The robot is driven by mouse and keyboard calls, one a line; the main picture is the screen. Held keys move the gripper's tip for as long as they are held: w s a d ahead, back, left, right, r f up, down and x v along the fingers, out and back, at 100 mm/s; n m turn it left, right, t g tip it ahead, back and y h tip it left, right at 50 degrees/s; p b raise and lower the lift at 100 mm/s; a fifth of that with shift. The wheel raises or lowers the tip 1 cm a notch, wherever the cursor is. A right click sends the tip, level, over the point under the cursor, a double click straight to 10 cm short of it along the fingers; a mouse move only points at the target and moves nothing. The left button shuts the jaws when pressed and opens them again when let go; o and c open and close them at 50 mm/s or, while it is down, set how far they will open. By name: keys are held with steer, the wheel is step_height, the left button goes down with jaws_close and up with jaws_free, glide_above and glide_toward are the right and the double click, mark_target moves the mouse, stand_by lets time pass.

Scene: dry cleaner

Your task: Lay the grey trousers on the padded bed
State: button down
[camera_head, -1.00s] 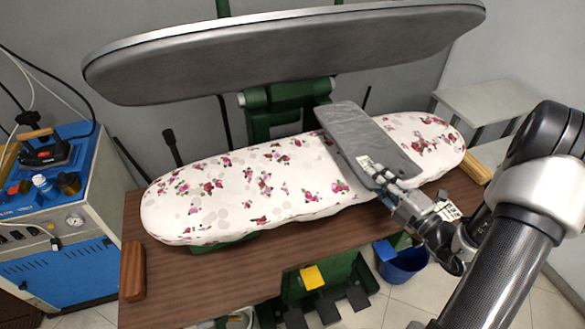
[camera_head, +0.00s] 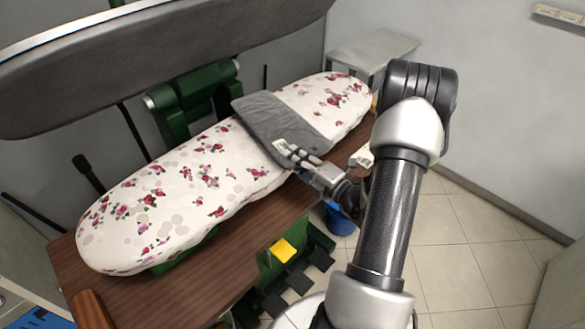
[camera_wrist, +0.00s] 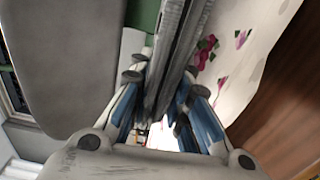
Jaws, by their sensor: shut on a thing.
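The grey trousers (camera_head: 268,124) are folded into a flat slab with a pale tag at the near edge. They lie across the right-of-middle part of the flowered padded bed (camera_head: 165,195), nearly level with it. I cannot tell whether they rest on the cover or sit just above it. My gripper (camera_head: 297,157) is at the bed's near edge, shut on the near end of the trousers. In the wrist view the trousers (camera_wrist: 180,55) show edge-on between my fingers (camera_wrist: 158,105), with the flowered cover to their right.
The grey upper press plate (camera_head: 170,55) hangs raised above the bed's back and left side. A brown wooden table (camera_head: 190,285) lies under the bed. A blue bucket (camera_head: 340,220) stands on the floor below my gripper. A grey side table (camera_head: 372,50) stands behind.

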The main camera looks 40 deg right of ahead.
step_height(320, 180, down, 3)
steer(key=shift+f+b, duration=0.1)
steer(key=shift+b, duration=0.45)
steer(key=c, duration=1.5)
jaws_free()
steer(key=shift+s, duration=0.1)
